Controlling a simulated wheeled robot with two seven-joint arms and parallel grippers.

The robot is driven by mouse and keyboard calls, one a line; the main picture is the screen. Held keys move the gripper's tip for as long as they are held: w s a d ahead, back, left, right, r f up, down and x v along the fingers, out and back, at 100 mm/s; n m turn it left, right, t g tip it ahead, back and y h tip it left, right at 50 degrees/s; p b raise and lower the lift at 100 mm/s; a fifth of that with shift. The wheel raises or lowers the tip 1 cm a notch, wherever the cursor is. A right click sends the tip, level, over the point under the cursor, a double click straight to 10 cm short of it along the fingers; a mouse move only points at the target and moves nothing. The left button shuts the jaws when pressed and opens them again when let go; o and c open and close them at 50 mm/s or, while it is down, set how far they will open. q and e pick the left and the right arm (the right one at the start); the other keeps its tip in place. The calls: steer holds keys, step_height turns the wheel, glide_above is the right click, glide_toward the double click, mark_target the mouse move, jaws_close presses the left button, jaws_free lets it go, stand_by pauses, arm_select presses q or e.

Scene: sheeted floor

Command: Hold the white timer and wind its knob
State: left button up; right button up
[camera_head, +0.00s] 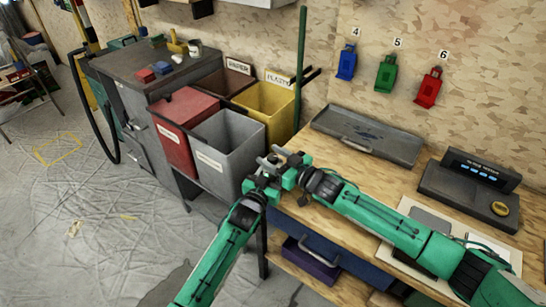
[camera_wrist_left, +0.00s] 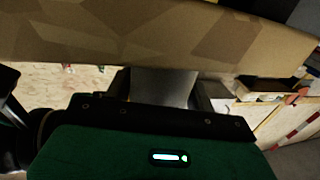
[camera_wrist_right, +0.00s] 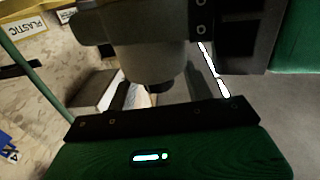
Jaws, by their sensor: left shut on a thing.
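My left gripper (camera_head: 262,182) and right gripper (camera_head: 279,168) meet in front of the grey bin in the head view. In the left wrist view, my left gripper is shut on a pale grey block (camera_wrist_left: 165,88), which I take to be the white timer. The right wrist view shows a round grey body (camera_wrist_right: 150,58) with a dark lower end, close to my right fingers. I cannot tell whether this is the timer or its knob. My right fingers stand apart, with gaps visible between them. Little of the timer can be made out in the head view.
The workbench carries a grey tray (camera_head: 366,137) and a dark device with a display (camera_head: 470,186). Red (camera_head: 188,110), grey (camera_head: 222,150) and yellow (camera_head: 268,107) bins stand behind the grippers. A green pole (camera_head: 301,65) rises beside them. The floor at left is mostly clear.

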steer(key=v, duration=1.2)
stand_by(0.3)
arm_select(q)
steer(key=o, duration=1.1)
steer(key=shift+o, duration=0.2)
